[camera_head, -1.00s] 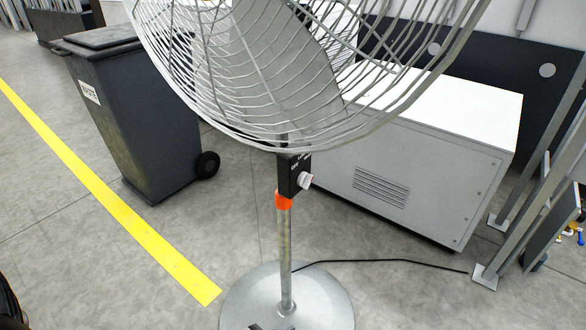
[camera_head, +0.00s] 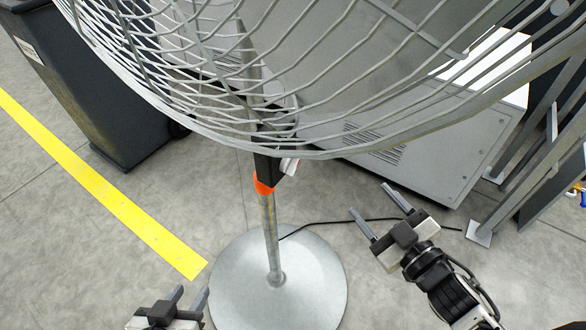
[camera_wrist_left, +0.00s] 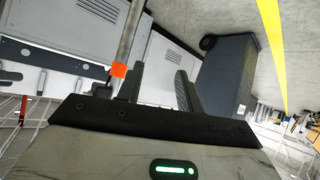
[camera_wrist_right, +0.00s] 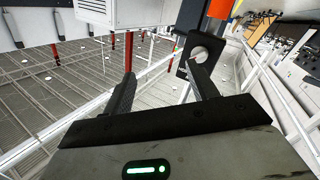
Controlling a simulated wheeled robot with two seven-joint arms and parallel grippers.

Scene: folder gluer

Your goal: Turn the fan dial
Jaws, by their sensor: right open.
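The fan's white dial (camera_head: 289,166) sits on the right side of a black control box (camera_head: 265,166) on the pole, just under the wire cage (camera_head: 200,120). An orange band (camera_head: 264,184) is below the box. My right gripper (camera_head: 369,198) is open and empty, right of the pole and apart from the dial. In the right wrist view the dial (camera_wrist_right: 199,54) shows round and pale, partly covered by the right finger. My left gripper (camera_head: 188,293) is open and empty, low and left of the fan base. The left wrist view shows the orange band (camera_wrist_left: 119,70) beyond its fingers.
The round fan base (camera_head: 310,285) stands on concrete floor, with a black cable (camera_head: 350,222) running right. A grey cabinet (camera_head: 430,165) is behind the fan. A dark bin (camera_head: 90,90) and a yellow floor line (camera_head: 120,205) are at left. Metal posts (camera_head: 525,165) stand at right.

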